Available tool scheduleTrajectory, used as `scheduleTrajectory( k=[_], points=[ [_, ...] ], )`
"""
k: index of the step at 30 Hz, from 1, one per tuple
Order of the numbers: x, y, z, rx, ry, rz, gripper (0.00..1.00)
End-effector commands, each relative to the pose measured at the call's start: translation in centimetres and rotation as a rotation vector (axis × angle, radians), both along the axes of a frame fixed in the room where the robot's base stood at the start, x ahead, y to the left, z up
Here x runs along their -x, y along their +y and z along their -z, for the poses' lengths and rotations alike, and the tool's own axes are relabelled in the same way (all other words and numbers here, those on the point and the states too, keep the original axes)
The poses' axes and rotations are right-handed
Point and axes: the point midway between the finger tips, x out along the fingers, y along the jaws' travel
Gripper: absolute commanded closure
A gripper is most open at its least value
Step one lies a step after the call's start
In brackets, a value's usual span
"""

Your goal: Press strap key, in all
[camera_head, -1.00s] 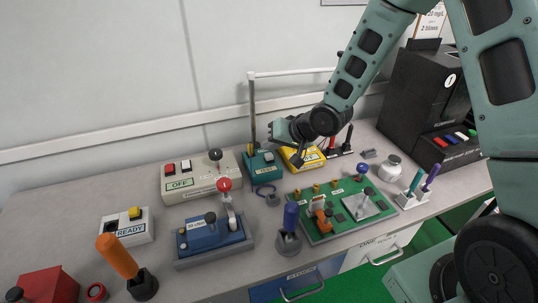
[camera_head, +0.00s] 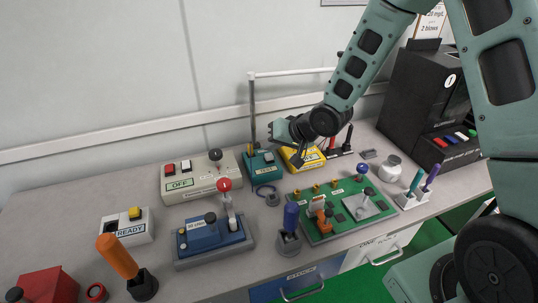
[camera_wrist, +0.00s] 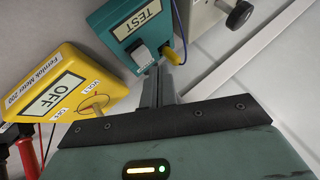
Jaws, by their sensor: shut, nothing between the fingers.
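The teal tester box (camera_head: 265,173) stands at the back of the bench. In the wrist view its display (camera_wrist: 137,25) reads TEST. Its pale grey key (camera_wrist: 142,56) is at the box's edge, next to a yellow plug (camera_wrist: 174,56). My gripper (camera_wrist: 162,72) is shut and empty, with its fingertips at the key, partly overlapping its edge in the picture. I cannot tell whether they touch. In the head view my gripper (camera_head: 272,139) is just above the back of the teal box, and the key (camera_head: 269,157) shows on the box's top.
The yellow meter (camera_wrist: 62,90) reads OFF and stands close beside the teal box. A cream box (camera_head: 190,188) is to its left. A green board (camera_head: 335,225) and a blue tester (camera_head: 212,238) lie in front. A post with a white rail (camera_head: 251,110) rises behind.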

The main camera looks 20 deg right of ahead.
Motion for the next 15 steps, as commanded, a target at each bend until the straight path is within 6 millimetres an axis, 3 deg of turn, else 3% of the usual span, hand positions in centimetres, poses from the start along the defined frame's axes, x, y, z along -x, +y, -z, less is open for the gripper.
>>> scheduleTrajectory(
  k=[15],
  points=[
    [0.01, 0.0, 0.47, -0.001, 0.0, 0.001, 1.0]
  ],
)
